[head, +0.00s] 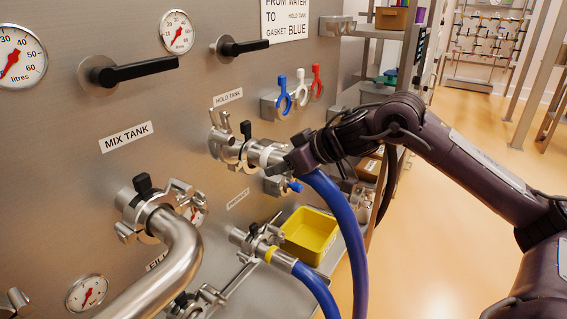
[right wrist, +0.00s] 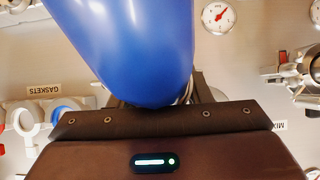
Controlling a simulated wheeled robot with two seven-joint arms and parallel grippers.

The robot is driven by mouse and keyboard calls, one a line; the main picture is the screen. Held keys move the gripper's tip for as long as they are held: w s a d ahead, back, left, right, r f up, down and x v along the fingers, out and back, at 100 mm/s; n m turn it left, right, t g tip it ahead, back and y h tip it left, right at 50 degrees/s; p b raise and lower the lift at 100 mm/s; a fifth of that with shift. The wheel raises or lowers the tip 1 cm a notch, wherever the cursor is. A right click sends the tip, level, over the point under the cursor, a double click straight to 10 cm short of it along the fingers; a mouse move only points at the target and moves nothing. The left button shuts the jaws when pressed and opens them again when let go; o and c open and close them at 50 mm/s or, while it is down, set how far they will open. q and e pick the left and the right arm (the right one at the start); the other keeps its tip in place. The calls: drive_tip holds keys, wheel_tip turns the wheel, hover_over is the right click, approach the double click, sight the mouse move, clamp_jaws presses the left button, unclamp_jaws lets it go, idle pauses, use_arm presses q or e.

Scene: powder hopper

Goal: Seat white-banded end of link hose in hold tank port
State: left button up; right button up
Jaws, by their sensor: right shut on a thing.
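The hold tank port (head: 219,140) sticks out from the steel panel below the HOLD TANK label, with a clamp with a dark knob around it. The link hose (head: 345,230) is blue, and its metal end with a white band (head: 266,153) lies in line with the port, close against it. I cannot tell whether the faces touch or are fully seated. My right gripper (head: 298,160) is shut on the hose just behind the white band. The hose hangs down from there. The right wrist view shows the blue hose (right wrist: 130,45) large, hiding the fingertips. My left gripper is out of view.
Below, a second blue hose with a yellow band (head: 271,254) sits at a lower port beside a yellow tray (head: 310,232). A bent steel pipe (head: 170,262) is clamped at the mix tank port. Blue, white and red gasket hooks (head: 301,88) hang above right. Open floor lies right.

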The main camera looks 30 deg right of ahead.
drive_tip(key=shift+w+r, duration=0.1)
drive_tip(key=shift+r, duration=0.2)
drive_tip(key=shift+f, duration=0.1)
drive_tip(key=shift+f+b, duration=0.35)
drive_tip(key=shift+b, duration=0.05)
